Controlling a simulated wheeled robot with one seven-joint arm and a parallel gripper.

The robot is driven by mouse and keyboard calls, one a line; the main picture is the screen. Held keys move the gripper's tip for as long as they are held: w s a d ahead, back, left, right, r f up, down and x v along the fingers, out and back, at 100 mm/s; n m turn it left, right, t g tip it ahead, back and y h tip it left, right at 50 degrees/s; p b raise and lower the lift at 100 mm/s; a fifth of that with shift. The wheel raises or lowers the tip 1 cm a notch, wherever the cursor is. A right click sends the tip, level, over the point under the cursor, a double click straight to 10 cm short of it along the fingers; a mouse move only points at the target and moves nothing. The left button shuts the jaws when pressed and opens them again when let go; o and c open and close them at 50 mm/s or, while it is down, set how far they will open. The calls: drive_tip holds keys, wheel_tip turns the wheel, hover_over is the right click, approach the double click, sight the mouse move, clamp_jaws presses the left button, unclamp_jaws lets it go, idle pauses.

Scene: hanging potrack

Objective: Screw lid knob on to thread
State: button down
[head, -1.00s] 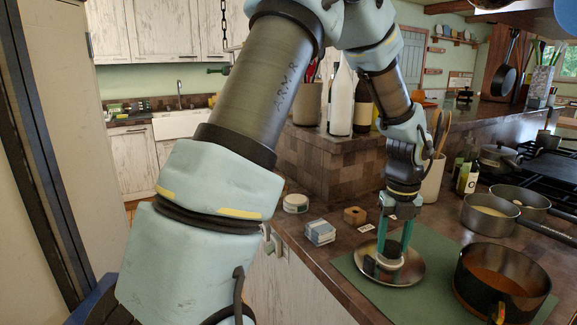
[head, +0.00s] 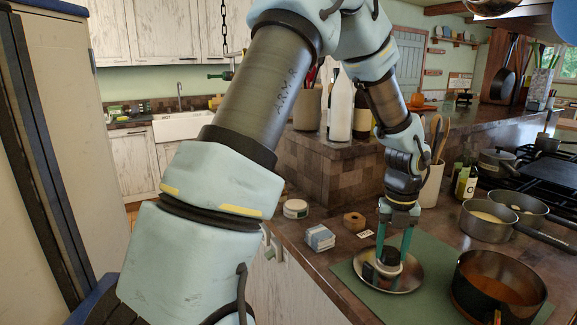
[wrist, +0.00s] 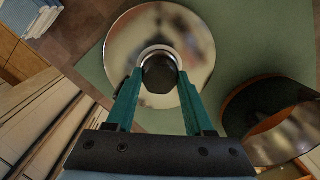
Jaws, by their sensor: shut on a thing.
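The shiny round metal lid (head: 408,282) lies on the green mat (head: 352,277) and also shows in the wrist view (wrist: 120,50). The dark knob (wrist: 159,74) stands at about the lid's middle, with a pale ring around it. My gripper (head: 392,258) points down over the lid. Its two teal fingers are shut on the knob, one on each side. The thread is hidden under the knob, so I cannot tell how deep the knob sits on it.
A dark pot (head: 498,285) with orange-brown contents stands close to the lid's right. Two pans (head: 487,222) stand behind it. A blue-white box (head: 320,238), a small wooden block (head: 354,221) and a round tin (head: 296,208) sit to the left.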

sight(391, 251)
drive_tip(key=shift+s+a+f+m+p, duration=0.1)
drive_tip(key=shift+a+f+m+p, duration=0.15)
drive_tip(key=shift+m+p, duration=0.7)
drive_tip(key=shift+a+f+m+p, duration=0.1)
drive_tip(key=shift+f+m+p, duration=0.25)
drive_tip(key=shift+m+p, duration=0.55)
drive_tip(key=shift+c, duration=2.2)
unclamp_jaws()
drive_tip(key=shift+o, duration=0.8)
drive_tip(key=shift+r, duration=0.15)
drive_tip(key=shift+o, duration=0.4)
drive_tip(key=shift+r+p, duration=0.3)
drive_tip(key=shift+p, duration=0.15)
drive_tip(key=shift+d+r+p, duration=0.15)
drive_tip(key=shift+r+p, duration=0.3)
drive_tip(key=shift+r, duration=0.25)
drive_tip(key=shift+d+r+p, duration=0.1)
drive_tip(key=shift+r+p, duration=0.35)
drive_tip(key=shift+r, duration=0.25)
drive_tip(key=shift+d+r, duration=0.1)
drive_tip(key=shift+r, duration=2.8)
